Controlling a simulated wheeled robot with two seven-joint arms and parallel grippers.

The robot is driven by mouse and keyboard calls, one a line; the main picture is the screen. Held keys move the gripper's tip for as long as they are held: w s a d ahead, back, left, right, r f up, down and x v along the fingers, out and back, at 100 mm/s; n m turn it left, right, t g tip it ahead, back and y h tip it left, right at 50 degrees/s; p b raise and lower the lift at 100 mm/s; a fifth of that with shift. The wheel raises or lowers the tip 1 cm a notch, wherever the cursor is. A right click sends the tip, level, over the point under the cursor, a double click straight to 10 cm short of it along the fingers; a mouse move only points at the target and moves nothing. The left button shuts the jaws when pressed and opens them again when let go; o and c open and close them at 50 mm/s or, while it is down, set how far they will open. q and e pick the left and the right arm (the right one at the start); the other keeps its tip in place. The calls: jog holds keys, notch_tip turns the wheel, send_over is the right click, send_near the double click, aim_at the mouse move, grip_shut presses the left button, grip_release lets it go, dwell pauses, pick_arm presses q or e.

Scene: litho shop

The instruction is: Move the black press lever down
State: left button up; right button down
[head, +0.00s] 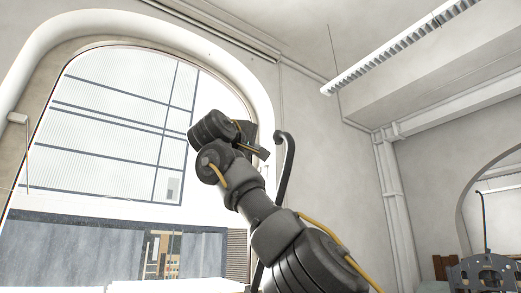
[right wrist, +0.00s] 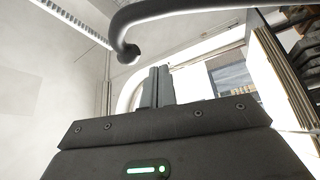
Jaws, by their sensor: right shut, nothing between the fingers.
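The black press lever (head: 287,168) stands upright in the head view, just right of my right gripper (head: 262,150). Its top bends over to the left, and its lower part is hidden behind my right arm. In the right wrist view the lever (right wrist: 185,8) crosses the top as a dark curved bar. Its rounded end hangs above and left of my fingers. My right gripper also shows there (right wrist: 157,73), shut and empty, with a visible gap to the lever. My left gripper is in neither view.
A large arched window (head: 125,130) fills the left of the head view. A blue-grey machine part (head: 485,272) stands at the lower right, beside another arch. A long ceiling light (head: 400,48) hangs at upper right. The air around the lever's top looks clear.

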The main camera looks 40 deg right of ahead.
jog(key=p+x, duration=0.4)
jog(key=x, duration=0.4)
jog(key=s, duration=0.1)
jog(key=s+f+b, duration=0.1)
jog(key=s, duration=0.1)
jog(key=shift+s+d+f+b, duration=0.25)
jog(key=shift+s+d+b, duration=0.05)
jog(key=shift+s+d, duration=0.1)
jog(key=shift+w, duration=0.1)
jog(key=shift+a, duration=0.1)
